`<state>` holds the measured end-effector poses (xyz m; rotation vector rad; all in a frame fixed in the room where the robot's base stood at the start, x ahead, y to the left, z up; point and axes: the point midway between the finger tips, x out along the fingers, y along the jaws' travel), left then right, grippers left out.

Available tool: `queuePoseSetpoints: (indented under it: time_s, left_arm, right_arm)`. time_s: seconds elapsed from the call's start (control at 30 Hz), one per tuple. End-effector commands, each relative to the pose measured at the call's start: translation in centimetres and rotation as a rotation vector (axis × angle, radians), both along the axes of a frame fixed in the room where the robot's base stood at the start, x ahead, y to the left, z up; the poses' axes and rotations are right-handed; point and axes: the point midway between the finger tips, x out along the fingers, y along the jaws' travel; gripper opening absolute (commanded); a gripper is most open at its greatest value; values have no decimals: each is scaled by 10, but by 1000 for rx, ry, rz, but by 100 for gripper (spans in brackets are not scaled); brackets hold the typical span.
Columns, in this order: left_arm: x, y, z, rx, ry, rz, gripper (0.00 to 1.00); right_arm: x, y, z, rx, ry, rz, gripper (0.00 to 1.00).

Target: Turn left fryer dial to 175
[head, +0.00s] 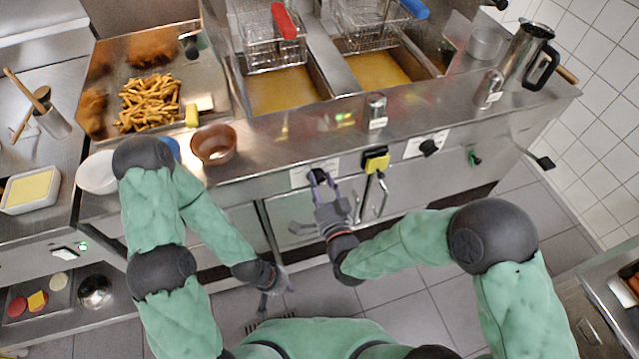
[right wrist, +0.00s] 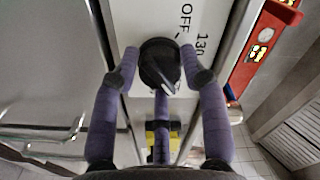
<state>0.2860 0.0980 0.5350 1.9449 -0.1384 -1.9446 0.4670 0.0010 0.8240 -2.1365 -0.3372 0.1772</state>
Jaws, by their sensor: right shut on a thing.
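The left fryer dial (head: 318,174) is a black round knob on a white label plate on the fryer front. In the right wrist view the dial (right wrist: 159,66) sits between the two fingertips, with "OFF" and "130" printed beside it. Its 175 mark is not visible, and I cannot tell its exact setting. My right gripper (head: 321,184) is shut on this dial, fingers on either side; it also shows in the right wrist view (right wrist: 160,68). My left gripper (head: 275,297) hangs low in front of the cabinet, empty, its fingers apart, away from the dial.
The right fryer dial (head: 428,147) is on its own plate. A yellow-and-black item (head: 376,163) hangs between the dials. Above are oil vats with a red-handled basket (head: 275,55) and a blue-handled basket (head: 368,35). A brown bowl (head: 213,144) stands on the counter edge.

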Motion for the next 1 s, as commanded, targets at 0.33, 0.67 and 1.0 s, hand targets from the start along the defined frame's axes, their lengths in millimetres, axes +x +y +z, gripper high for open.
queuePoseSetpoints:
  time_s: [0.33, 0.67, 1.0]
  left_arm:
    - [0, 0, 0, 0, 0, 0, 0]
    - [0, 0, 0, 0, 0, 0, 0]
    - [0, 0, 0, 0, 0, 0, 0]
  right_arm:
    - [-3, 2, -6, 54, 35, 8, 11]
    - [-4, 3, -6, 55, 35, 10, 11]
    - [-2, 1, -3, 58, 26, 5, 67]
